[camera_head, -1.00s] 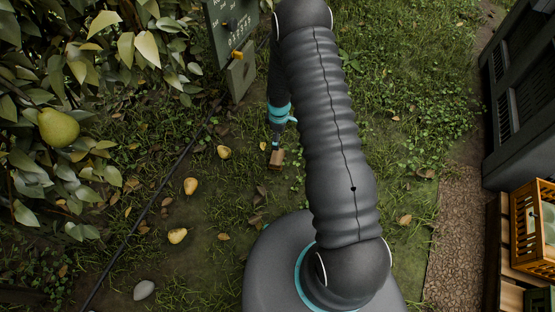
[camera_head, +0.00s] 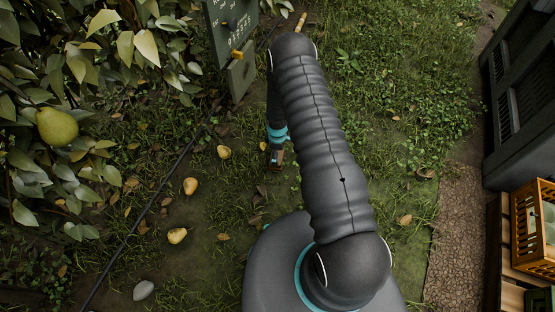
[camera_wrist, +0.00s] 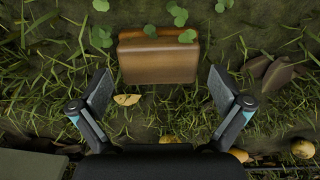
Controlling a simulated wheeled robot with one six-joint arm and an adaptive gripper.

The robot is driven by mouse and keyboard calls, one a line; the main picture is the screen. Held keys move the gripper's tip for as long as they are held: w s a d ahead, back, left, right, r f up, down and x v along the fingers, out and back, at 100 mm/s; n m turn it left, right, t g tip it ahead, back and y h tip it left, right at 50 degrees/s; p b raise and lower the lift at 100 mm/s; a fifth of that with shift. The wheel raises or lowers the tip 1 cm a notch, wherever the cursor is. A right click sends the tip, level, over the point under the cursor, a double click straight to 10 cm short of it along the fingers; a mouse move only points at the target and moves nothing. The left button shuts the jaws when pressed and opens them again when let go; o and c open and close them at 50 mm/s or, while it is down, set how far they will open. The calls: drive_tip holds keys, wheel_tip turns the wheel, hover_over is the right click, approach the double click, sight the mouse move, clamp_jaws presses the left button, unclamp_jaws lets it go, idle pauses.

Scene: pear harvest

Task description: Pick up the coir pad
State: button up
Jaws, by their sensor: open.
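The coir pad (camera_wrist: 158,62) is a brown block lying on the grass and soil, just ahead of my fingers in the wrist view. A few green leaves overlap its far edge. In the head view the pad (camera_head: 276,163) is small and partly hidden under my gripper (camera_head: 276,148). My gripper (camera_wrist: 160,80) is open in the wrist view, with one finger to each side of the pad's near edge. Nothing is between the fingers, and they look apart from the pad.
Fallen pears (camera_head: 190,186) lie left of the pad, with a dark hose (camera_head: 140,222) beyond them. A leafy pear tree (camera_head: 70,60) stands at left, a green panel (camera_head: 240,70) at the top. A yellow crate (camera_head: 522,225) is at far right. Grass between is mostly clear.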

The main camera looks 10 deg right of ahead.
drive_tip(key=shift+a+f, duration=0.1)
drive_tip(key=shift+f, duration=1.35)
drive_tip(key=c, duration=0.9)
drive_tip(key=shift+r, duration=0.2)
drive_tip(key=shift+w+r, duration=0.1)
drive_tip(key=shift+r, duration=0.15)
wheel_tip(320, 180, up, 4)
drive_tip(key=shift+f, duration=0.25)
drive_tip(key=s+d+r, duration=0.6)
drive_tip(key=s+d, duration=0.1)
drive_tip(key=s, duration=0.2)
drive_tip(key=shift+s+r, duration=0.2)
drive_tip(key=shift+r, duration=0.15)
